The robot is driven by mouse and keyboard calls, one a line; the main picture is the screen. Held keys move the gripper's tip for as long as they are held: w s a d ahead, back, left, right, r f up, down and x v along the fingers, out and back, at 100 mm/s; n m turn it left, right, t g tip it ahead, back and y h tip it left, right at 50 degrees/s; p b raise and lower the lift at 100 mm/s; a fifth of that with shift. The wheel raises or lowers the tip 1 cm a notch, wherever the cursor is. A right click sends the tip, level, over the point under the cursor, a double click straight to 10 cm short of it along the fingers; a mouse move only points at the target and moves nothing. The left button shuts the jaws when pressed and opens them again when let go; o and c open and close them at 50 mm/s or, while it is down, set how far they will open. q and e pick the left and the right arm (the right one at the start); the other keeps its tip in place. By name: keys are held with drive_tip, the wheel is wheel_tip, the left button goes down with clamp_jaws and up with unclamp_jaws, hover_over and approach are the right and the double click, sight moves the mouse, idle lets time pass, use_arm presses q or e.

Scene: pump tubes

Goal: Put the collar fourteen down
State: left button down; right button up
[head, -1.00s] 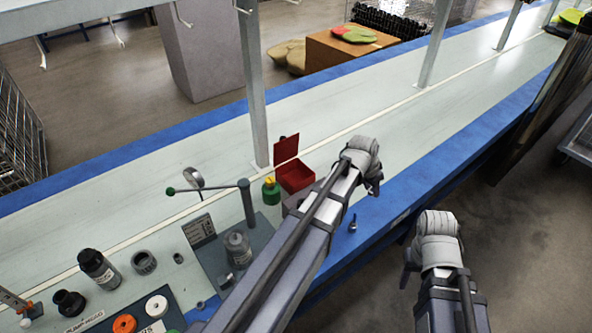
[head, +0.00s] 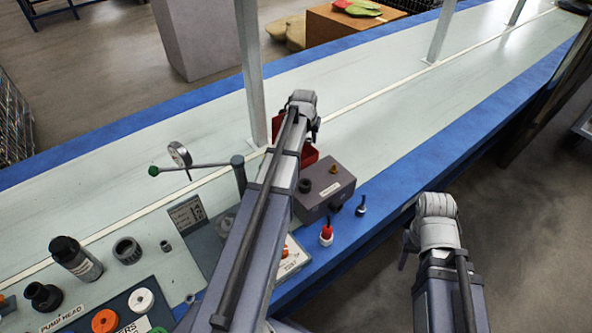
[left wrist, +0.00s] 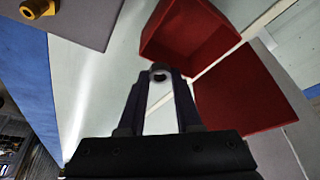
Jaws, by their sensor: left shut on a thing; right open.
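My left gripper (head: 312,128) is over the belt-like bench by the red open box (head: 308,156). In the left wrist view its fingers (left wrist: 160,85) are closed on a small dark ring-like part, the collar (left wrist: 158,72). In that view the collar is in front of the red box (left wrist: 190,35) and its lid (left wrist: 255,95). The collar's number cannot be read, and in the head view I cannot make the collar out. My right gripper (head: 406,250) hangs off the bench's front edge, open and empty.
A grey block with fittings (head: 325,190) stands right of my left arm. A red-and-white part (head: 326,235) and a small metal fitting (head: 361,206) are near the blue edge. An upright post (head: 250,80) stands behind.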

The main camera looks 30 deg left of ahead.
use_arm(q)
drive_tip(key=shift+n+y, duration=0.3)
drive_tip(key=shift+n, duration=0.5)
drive_tip(key=a+f+b, duration=0.1)
drive_tip(key=f+b, duration=0.1)
drive_tip(key=a+f+b, duration=0.2)
drive_tip(key=f, duration=0.1)
drive_tip(key=a+f+b, duration=0.2)
drive_tip(key=f+b, duration=0.1)
drive_tip(key=shift+s, duration=0.15)
use_arm(e)
wheel_tip(320, 180, down, 8)
use_arm(q)
drive_tip(key=shift+f, duration=0.1)
use_arm(e)
drive_tip(key=shift+f, duration=0.2)
use_arm(q)
wheel_tip(320, 180, down, 4)
drive_tip(key=b, duration=0.4)
drive_tip(key=shift+r, duration=0.2)
use_arm(e)
wheel_tip(320, 180, down, 4)
drive_tip(key=shift+r, duration=0.25)
use_arm(q)
drive_tip(key=shift+f, duration=0.15)
drive_tip(key=c, duration=0.6)
unclamp_jaws()
use_arm(e)
drive_tip(key=shift+f, duration=0.15)
